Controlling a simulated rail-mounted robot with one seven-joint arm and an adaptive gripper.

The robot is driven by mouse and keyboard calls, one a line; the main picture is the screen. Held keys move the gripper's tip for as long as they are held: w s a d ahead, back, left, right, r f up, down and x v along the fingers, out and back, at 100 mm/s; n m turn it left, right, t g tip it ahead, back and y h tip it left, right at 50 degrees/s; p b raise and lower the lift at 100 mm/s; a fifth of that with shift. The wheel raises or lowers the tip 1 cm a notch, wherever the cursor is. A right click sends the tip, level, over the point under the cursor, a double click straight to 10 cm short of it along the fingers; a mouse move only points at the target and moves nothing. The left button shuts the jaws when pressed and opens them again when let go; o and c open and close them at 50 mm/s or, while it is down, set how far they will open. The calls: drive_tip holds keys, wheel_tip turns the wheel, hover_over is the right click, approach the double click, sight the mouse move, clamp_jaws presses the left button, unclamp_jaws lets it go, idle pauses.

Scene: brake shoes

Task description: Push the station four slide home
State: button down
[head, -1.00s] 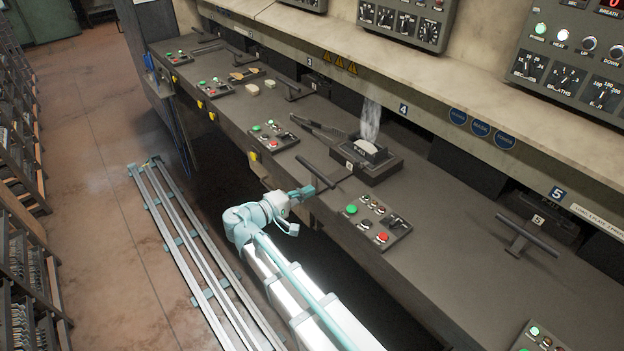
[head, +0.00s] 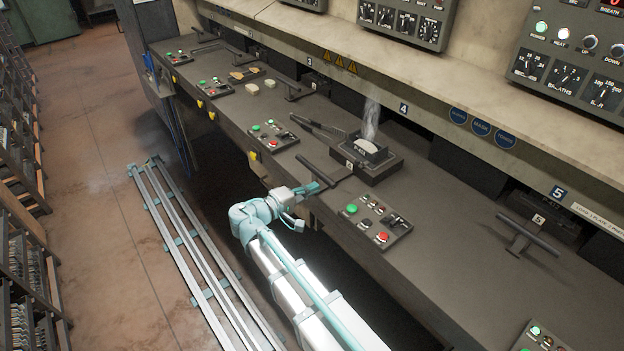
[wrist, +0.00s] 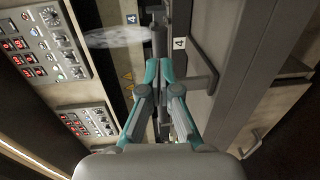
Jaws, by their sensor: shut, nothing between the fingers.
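The station four slide (head: 378,172) is a dark block marked 4, with a curved part on top giving off pale smoke. Its T-bar handle (head: 322,174) sticks out toward the bench's front edge. My gripper (head: 320,186) is shut and empty, at the front edge close to the near side of the handle. In the wrist view, the closed teal fingertips (wrist: 159,64) point at a dark round bar (wrist: 159,40) beside a 4 label. The tips overlap the bar's end in the picture; I cannot tell whether they touch it.
A control panel (head: 376,221) with green and red buttons lies right of the handle, and another (head: 273,136) lies to its left. Tongs (head: 318,127) rest behind the handle. The station five handle (head: 527,236) is farther right. Bare bench top (head: 450,220) lies between stations four and five.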

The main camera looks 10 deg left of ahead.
drive_tip(key=shift+b+x, duration=0.4)
drive_tip(key=shift+x, duration=1.25)
drive_tip(key=shift+w+r, duration=0.1)
drive_tip(key=shift+r, duration=0.05)
drive_tip(key=shift+r+b+x, duration=0.15)
drive_tip(key=shift+b+x, duration=0.3)
drive_tip(key=shift+x, duration=1.2)
drive_tip(key=shift+r+b+x, duration=0.2)
drive_tip(key=shift+b+x, duration=0.2)
drive_tip(key=shift+x, duration=1.3)
drive_tip(key=shift+r+b+x, duration=0.15)
drive_tip(key=shift+b+x, duration=0.3)
drive_tip(key=shift+x, duration=1.2)
drive_tip(key=shift+w, duration=0.1)
drive_tip(key=b, duration=0.3)
approach(387, 147)
drive_tip(key=shift+w+d+f, duration=0.3)
drive_tip(key=shift+w+f, duration=0.4)
drive_tip(key=shift+f, duration=0.05)
drive_tip(key=shift+r+b+x, duration=0.2)
drive_tip(key=shift+b+x, duration=0.3)
drive_tip(key=shift+x, duration=1.45)
drive_tip(key=shift+r+b+x, duration=0.2)
drive_tip(key=shift+b+x, duration=0.3)
drive_tip(key=shift+x, duration=1.45)
drive_tip(key=shift+b+v, duration=0.65)
drive_tip(key=shift+v, duration=3.5)
